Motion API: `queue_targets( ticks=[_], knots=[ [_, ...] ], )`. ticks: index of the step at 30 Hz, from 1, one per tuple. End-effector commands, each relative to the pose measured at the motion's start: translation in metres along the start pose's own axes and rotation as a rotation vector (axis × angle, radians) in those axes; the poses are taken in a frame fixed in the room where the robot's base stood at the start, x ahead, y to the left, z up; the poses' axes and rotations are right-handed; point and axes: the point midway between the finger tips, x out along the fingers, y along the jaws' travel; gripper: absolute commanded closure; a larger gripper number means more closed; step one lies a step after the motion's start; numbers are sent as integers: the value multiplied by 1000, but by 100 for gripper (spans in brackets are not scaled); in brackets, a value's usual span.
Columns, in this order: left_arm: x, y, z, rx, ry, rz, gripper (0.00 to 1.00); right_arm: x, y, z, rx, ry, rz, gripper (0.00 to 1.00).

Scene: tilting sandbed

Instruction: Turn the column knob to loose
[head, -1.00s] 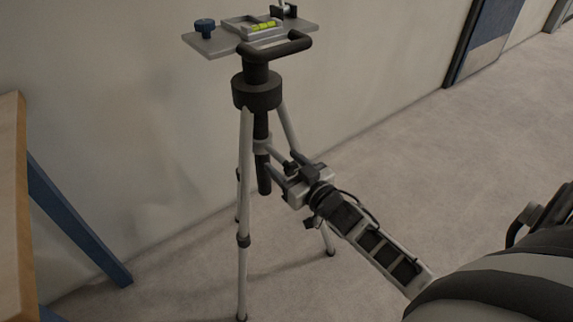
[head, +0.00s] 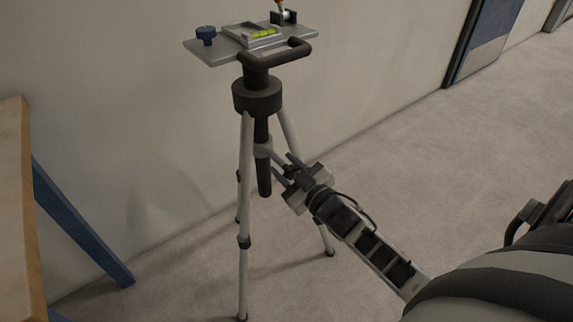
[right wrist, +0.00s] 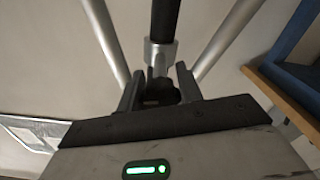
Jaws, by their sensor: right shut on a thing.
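The tripod's dark centre column (head: 264,180) runs down between its silver legs, with a grey collar (head: 263,149) around it. My right gripper (head: 282,163) reaches in from the lower right to this collar. In the right wrist view, its two fingers (right wrist: 160,88) are closed around the small dark column knob (right wrist: 160,93), just below the silver collar (right wrist: 159,55). The fingers partly hide the knob. In the head view the knob is too small and covered to make out. My left gripper is in neither view.
A wooden table (head: 14,200) with blue legs stands at the left. The wall is close behind; floor at the right is clear.

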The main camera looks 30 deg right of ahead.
Motion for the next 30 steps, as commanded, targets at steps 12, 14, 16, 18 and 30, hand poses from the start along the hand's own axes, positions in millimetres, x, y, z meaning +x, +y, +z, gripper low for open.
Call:
queue_targets(
  ticks=[12,14,16,18,30],
  knots=[
    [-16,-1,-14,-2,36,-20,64,0,0,-1,-396,0,0,87],
    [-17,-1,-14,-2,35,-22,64,0,0,-1,-454,0,0,87],
    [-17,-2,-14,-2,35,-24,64,0,0,-1,-520,1,0,87],
    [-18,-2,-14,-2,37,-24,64,0,1,-1,-587,1,0,87],
    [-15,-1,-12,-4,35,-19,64,0,0,0,-966,1,-1,87]
  ],
)
